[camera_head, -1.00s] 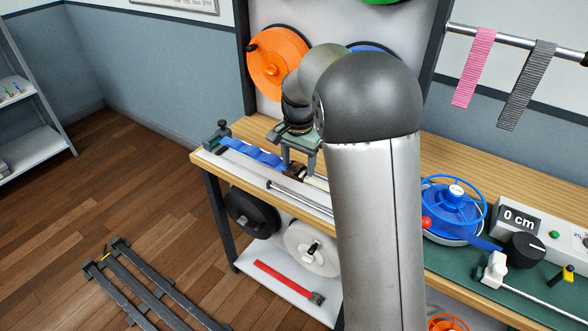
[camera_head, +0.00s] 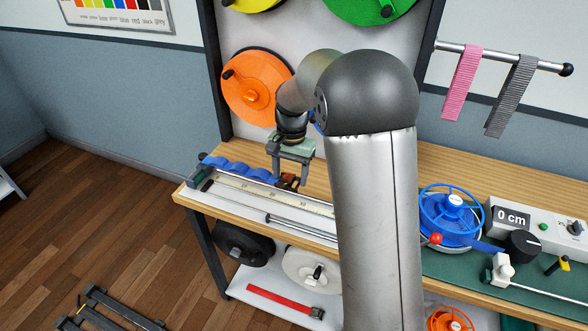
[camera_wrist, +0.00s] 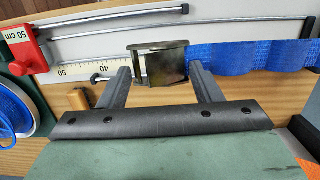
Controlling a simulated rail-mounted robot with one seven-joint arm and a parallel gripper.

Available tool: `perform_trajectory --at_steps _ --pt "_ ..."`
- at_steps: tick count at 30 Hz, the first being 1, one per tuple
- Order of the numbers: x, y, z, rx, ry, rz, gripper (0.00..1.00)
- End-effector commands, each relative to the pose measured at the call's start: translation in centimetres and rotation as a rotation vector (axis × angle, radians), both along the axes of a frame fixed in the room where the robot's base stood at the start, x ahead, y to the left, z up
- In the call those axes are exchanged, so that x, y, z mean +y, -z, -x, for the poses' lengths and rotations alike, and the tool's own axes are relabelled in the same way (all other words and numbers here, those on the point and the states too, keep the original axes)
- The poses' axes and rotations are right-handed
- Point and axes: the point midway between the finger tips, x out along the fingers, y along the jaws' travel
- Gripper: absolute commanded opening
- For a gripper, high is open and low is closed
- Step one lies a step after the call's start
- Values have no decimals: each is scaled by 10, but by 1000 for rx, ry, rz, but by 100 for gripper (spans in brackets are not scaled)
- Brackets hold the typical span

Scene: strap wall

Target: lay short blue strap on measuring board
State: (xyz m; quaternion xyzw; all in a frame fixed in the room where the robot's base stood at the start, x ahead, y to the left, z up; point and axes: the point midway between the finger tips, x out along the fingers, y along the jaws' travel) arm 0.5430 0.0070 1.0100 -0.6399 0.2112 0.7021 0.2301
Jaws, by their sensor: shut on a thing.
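My gripper (camera_head: 287,176) is over the bench, at the far side of the measuring board (camera_head: 258,193). In the wrist view my gripper (camera_wrist: 160,72) is shut on the brass-coloured metal buckle (camera_wrist: 158,62) of the short blue strap (camera_wrist: 250,58). The blue strap (camera_head: 238,169) runs left from the gripper in the head view, wavy, along the board's far edge toward its left end. Whether it touches the board or hangs just above is unclear. The scale (camera_head: 285,198) is uncovered. In the wrist view the red 50 cm block (camera_wrist: 22,48) stands at the left.
My arm hides the board's right part. Right of it stand a blue reel (camera_head: 452,212) and a control box (camera_head: 540,222) reading 0 cm. Pink (camera_head: 461,82) and grey (camera_head: 511,95) straps hang on a rail. A red strap (camera_head: 284,300) lies on the lower shelf.

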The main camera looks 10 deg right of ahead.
Motion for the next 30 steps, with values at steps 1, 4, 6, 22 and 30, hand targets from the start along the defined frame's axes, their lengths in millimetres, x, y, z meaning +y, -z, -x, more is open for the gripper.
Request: perform_trajectory --at_steps 1,4,6,22,30 --pt "0 2 -1 0 -2 -2 28" --pt "0 7 -1 0 -3 -2 28" --pt "0 13 -1 0 -2 -2 28" --pt "0 73 -1 1 -2 -1 28" --pt "0 104 0 1 -2 -1 28"
